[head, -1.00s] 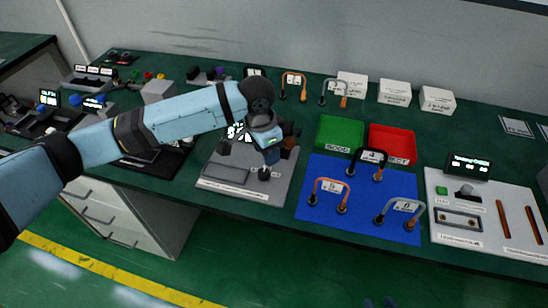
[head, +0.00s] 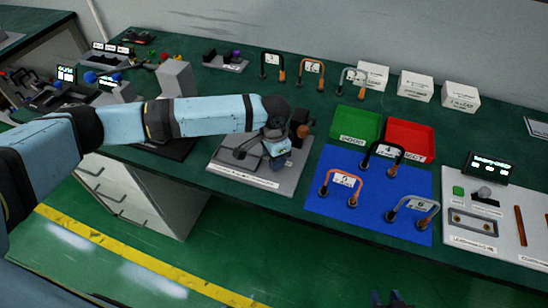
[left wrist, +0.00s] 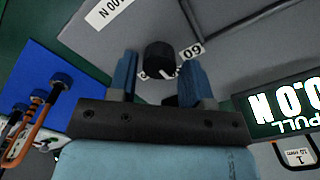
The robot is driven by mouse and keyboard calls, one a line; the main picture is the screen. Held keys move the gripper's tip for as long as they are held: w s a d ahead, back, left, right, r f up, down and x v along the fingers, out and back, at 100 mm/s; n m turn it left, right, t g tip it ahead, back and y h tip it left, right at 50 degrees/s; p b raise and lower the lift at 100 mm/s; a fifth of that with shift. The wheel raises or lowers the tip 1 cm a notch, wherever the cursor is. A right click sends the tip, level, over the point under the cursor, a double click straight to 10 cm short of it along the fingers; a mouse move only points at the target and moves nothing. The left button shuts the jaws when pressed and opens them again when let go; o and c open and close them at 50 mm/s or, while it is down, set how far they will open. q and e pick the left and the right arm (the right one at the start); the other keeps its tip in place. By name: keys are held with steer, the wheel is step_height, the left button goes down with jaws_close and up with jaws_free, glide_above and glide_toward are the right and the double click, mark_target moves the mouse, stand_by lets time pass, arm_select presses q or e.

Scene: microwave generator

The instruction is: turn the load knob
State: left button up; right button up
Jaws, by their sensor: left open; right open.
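The load knob (left wrist: 160,58) is a black round knob on a grey panel, seen in the left wrist view with a small white label beside it. My left gripper (left wrist: 157,78) is open, with one blue finger on each side of the knob in that view. I cannot tell whether the fingers touch it. In the head view my left gripper (head: 277,156) is over the right part of the grey tester base (head: 240,180) and hides the knob. My right gripper (head: 390,299) is open and empty at the bottom edge, over the floor.
A lit display (left wrist: 288,106) reading 0.0 N PULL is near the gripper in the left wrist view. A blue mat (head: 322,205) with several handles lies right of the tester. Green (head: 357,110) and red (head: 432,130) trays stand behind it.

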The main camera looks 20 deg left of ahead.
arm_select(q)
steer(key=shift+f, duration=0.55)
steer(key=c, duration=0.7)
steer(key=shift+o, duration=0.2)
steer(key=shift+r, duration=0.1)
